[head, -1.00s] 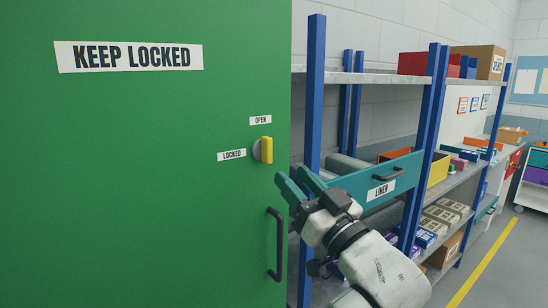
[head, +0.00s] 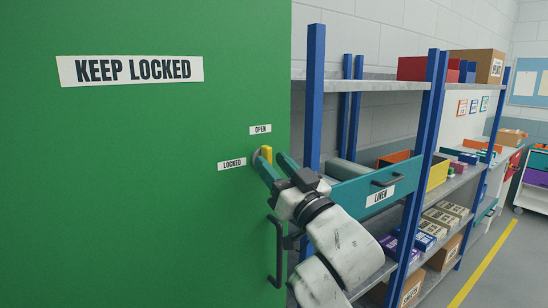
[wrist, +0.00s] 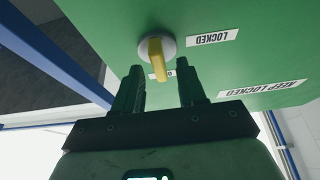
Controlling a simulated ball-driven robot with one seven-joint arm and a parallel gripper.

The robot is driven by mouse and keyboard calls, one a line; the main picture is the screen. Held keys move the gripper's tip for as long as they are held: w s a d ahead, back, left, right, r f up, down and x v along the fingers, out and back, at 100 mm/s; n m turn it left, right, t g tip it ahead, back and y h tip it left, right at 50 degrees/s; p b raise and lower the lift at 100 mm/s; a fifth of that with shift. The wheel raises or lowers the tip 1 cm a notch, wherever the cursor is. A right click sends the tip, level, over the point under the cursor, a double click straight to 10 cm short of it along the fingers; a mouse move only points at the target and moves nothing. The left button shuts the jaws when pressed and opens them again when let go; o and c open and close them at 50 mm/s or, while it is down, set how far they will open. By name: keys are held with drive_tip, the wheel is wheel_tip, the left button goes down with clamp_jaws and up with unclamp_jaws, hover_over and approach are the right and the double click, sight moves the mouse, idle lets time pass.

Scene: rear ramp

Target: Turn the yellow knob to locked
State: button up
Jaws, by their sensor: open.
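The yellow knob (head: 266,154) sits on a round grey base on the green door (head: 130,190). It stands upright, in line with the OPEN label (head: 260,129); the LOCKED label (head: 232,164) is to its left. My gripper (head: 273,162) is open at the knob, and its fingers partly cover the knob's lower part in the head view. In the wrist view the knob (wrist: 156,60) shows between and just beyond the two fingertips (wrist: 161,72), with a gap on each side. Its handle partly covers a small label there.
A black door handle (head: 275,250) is below the knob, close to my wrist. To the right, a teal LINEN drawer (head: 350,200) juts out from blue-posted shelving (head: 312,100). Boxes fill the lower shelves. Clear floor with a yellow line (head: 485,262) lies further right.

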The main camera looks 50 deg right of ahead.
drive_tip(key=shift+w+d+r, duration=0.1)
drive_tip(key=shift+w, duration=0.2)
drive_tip(key=shift+c, duration=0.3)
clamp_jaws()
